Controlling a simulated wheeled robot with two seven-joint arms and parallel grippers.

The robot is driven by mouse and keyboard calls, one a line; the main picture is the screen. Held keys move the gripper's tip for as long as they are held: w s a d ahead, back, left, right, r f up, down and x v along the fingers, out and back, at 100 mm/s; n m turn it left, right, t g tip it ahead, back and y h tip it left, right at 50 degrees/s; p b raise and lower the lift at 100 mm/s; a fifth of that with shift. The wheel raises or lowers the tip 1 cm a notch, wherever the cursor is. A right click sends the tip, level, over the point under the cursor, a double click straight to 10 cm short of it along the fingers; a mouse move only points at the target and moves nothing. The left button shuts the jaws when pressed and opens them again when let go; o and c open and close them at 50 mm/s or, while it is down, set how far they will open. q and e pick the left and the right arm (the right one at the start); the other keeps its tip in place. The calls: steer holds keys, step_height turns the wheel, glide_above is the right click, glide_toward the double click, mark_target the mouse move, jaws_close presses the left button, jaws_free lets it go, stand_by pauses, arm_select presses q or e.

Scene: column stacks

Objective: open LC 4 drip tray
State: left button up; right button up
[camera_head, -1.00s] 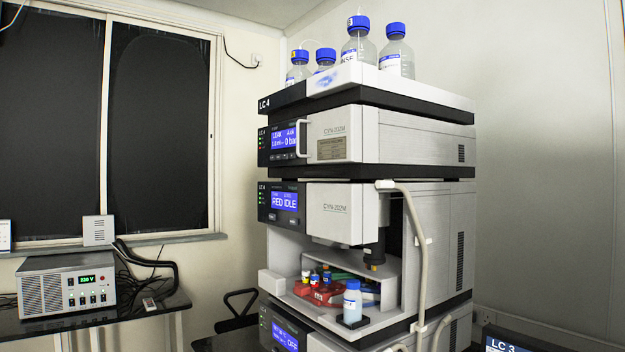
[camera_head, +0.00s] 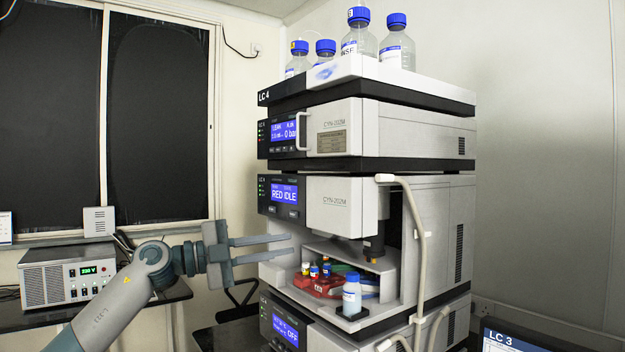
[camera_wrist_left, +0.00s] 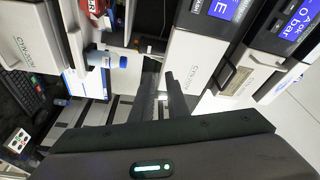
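The LC 4 stack (camera_head: 365,92) of white and black modules stands at centre right in the head view. The handle (camera_wrist_left: 228,76) also shows in the left wrist view. I cannot make out a part marked as the drip tray. My left gripper (camera_head: 288,246) is open and empty, its fingers pointing right at the stack's left side, below the handle. In the left wrist view its fingers (camera_wrist_left: 160,80) are apart. My right gripper is not in view.
The lower open bay holds red racks with small vials (camera_head: 318,284) and a blue-capped bottle (camera_head: 352,295). A pale hose (camera_head: 420,230) runs down the front right. Several bottles (camera_head: 397,45) stand on top. A power supply (camera_head: 70,274) is on the left bench.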

mark_target(311, 166)
arm_select(q)
steer(key=s+a+r+t+y, duration=0.1)
steer(key=s+a+r+y, duration=0.1)
steer(key=r, duration=0.8)
steer(key=s+a+r+t+y, duration=0.1)
steer(key=s+a+r+y, duration=0.2)
steer(key=r, duration=0.7)
steer(key=shift+s+a+m, duration=0.4)
steer(key=shift+s+a, duration=0.35)
steer(key=shift+s, duration=0.35)
steer(key=shift+d, duration=0.15)
